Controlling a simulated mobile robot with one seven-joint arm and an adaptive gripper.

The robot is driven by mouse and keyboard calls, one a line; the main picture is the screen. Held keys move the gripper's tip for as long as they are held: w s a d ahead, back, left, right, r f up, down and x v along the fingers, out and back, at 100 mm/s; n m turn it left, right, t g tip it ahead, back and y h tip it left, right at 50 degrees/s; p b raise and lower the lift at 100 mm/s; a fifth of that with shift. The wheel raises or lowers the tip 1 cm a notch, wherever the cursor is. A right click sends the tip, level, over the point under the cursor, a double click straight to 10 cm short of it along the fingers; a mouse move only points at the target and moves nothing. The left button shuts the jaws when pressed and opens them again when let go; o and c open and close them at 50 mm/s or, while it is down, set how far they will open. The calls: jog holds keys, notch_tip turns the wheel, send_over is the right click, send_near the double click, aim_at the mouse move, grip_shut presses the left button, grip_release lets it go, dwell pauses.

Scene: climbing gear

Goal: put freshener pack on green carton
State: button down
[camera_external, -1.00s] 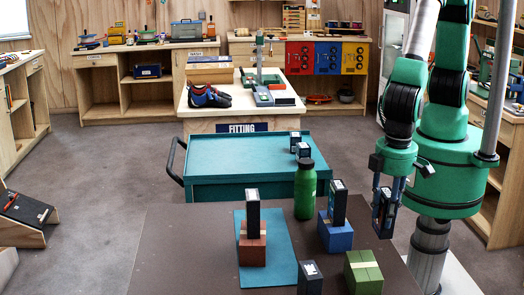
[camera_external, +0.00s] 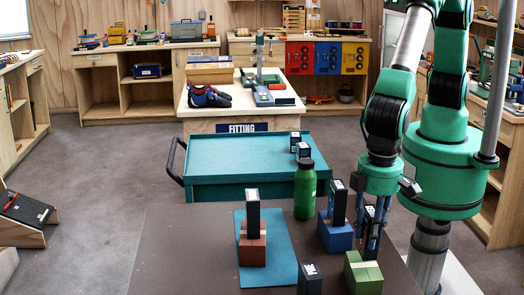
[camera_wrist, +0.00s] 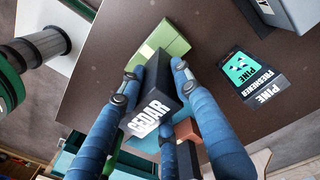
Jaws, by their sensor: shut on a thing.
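My gripper (camera_external: 372,212) is shut on a dark freshener pack (camera_external: 369,232) and holds it upright. In the wrist view the pack (camera_wrist: 153,95) reads "CEDAR" and sits between my blue fingers (camera_wrist: 155,80). The green carton (camera_external: 362,274) stands at the table's front right. In the external view the pack's lower end appears just above and behind the carton's top; I cannot tell whether they touch. In the wrist view the carton (camera_wrist: 160,45) shows beyond the pack, partly covered by it.
A pack labelled "PINE FRESHENER" (camera_wrist: 248,78) stands left of the green carton. A blue carton (camera_external: 334,236) with a dark pack (camera_external: 337,203) on it is close by. A green bottle (camera_external: 305,190) and a red carton (camera_external: 252,250) under another pack stand further left.

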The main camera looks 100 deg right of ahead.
jog(key=shift+f, duration=1.75)
jog(key=shift+f, duration=0.1)
jog(key=c, duration=1.3)
grip_release()
jog(key=shift+o, duration=0.2)
jog(key=r, duration=0.8)
jog(key=r+p, duration=0.1)
jog(key=r, duration=0.3)
jog(key=shift+a+r, duration=0.1)
jog(key=shift+a, duration=0.2)
